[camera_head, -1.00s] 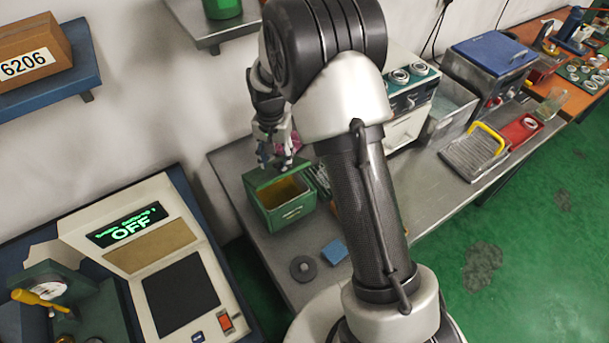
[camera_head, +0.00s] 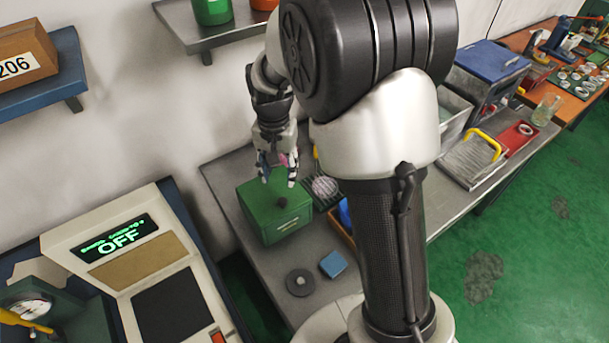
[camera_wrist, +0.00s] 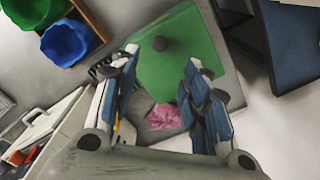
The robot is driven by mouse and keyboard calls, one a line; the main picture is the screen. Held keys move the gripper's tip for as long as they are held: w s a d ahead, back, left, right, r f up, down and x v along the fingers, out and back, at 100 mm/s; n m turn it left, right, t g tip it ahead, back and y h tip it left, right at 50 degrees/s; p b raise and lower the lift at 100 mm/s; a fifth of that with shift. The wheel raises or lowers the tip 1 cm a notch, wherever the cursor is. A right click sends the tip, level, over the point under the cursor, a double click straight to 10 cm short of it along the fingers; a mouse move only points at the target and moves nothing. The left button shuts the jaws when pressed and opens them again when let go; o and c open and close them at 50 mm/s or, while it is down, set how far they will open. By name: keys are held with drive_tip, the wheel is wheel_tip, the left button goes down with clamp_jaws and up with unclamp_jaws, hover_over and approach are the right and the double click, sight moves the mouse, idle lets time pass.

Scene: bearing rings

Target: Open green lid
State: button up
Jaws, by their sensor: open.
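The green box (camera_head: 279,228) stands on the metal bench, and its green lid (camera_head: 262,204) lies flat over the top. A dark round knob (camera_head: 281,202) sits on the lid; the knob also shows in the wrist view (camera_wrist: 160,43). My gripper (camera_head: 277,180) is open and empty above the back part of the lid. In the wrist view my two fingers (camera_wrist: 161,60) are spread to either side of the lid's lower part, with the knob beyond their tips. I cannot tell whether a finger touches the lid. The inside of the box is hidden.
A dark disc (camera_head: 300,282) and a blue block (camera_head: 333,264) lie in front of the box. A tray with a blue bowl (camera_wrist: 66,44) and a green bowl (camera_wrist: 35,12) is beside it. Something pink (camera_wrist: 162,117) lies behind the box. A shelf (camera_head: 203,30) hangs above.

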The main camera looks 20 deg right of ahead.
wheel_tip(320, 180, up, 7)
drive_tip(key=p, duration=0.1)
drive_tip(key=s+r+n+t+b, duration=0.1)
drive_tip(key=s+r+n, duration=0.2)
drive_tip(key=s+n, duration=0.2)
drive_tip(key=s+r+n+t+b, duration=0.1)
drive_tip(key=s+r+n, duration=0.3)
drive_tip(key=s, duration=0.7)
drive_tip(key=shift+r+n+t, duration=0.25)
drive_tip(key=shift+n+t, duration=0.35)
drive_tip(key=shift+n, duration=0.1)
drive_tip(key=shift+s, duration=0.15)
drive_tip(key=s+m+t, duration=0.1)
drive_tip(key=s+m, duration=0.2)
drive_tip(key=s, duration=0.5)
drive_tip(key=shift+s+r+m, duration=0.15)
drive_tip(key=shift+r+m, duration=0.05)
drive_tip(key=shift+m, duration=0.1)
